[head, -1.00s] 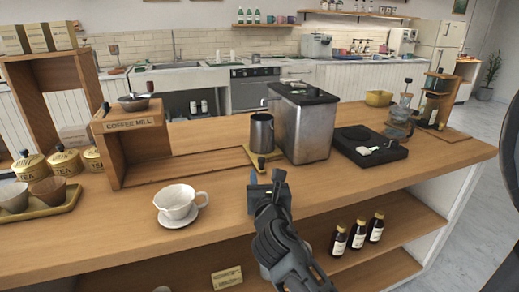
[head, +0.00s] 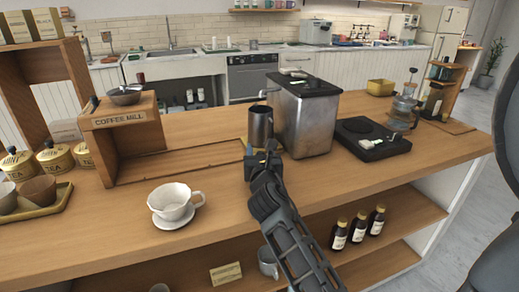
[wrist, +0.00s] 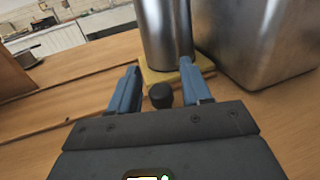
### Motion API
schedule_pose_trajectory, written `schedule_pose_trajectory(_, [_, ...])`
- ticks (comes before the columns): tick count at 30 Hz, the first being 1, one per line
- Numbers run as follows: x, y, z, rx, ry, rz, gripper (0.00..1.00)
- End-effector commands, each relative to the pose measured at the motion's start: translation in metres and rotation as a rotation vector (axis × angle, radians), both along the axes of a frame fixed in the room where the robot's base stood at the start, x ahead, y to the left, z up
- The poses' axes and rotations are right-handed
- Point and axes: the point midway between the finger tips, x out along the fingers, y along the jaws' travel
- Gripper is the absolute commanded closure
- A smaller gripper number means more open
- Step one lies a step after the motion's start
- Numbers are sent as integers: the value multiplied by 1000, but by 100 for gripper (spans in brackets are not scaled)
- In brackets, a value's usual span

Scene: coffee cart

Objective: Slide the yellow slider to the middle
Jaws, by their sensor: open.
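The yellow slider (wrist: 205,64) is a flat yellow plate with a metal pitcher (wrist: 165,30) standing on it and a dark round knob (wrist: 160,96) at its front. It sits at the right end of the recessed wooden track (head: 190,160), beside the metal machine. In the head view only a bit of the slider shows, partly hidden by my gripper. My gripper (wrist: 160,88) is open, with one blue finger on each side of the knob. The knob shows between the fingers, with gaps on both sides; I cannot tell whether it is fully within their reach.
The steel machine (head: 304,118) stands close right of the pitcher. The coffee mill (head: 125,130) stands over the track's left end. A white cup on a saucer (head: 174,203) is at the front left. A black scale (head: 370,138) lies to the right. The track between mill and pitcher is clear.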

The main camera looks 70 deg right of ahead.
Motion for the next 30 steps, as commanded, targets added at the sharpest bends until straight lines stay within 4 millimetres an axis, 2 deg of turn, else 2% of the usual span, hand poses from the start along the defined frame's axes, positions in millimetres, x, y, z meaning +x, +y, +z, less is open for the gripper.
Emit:
schedule_pose_trajectory(11, [3, -6, 0, 0, 0, 0, 52])
schedule_pose_trajectory(26, [3, -6, 0, 0, 0, 0, 100])
schedule_pose_trajectory(30, [3, -6, 0, 0, 0, 0, 100])
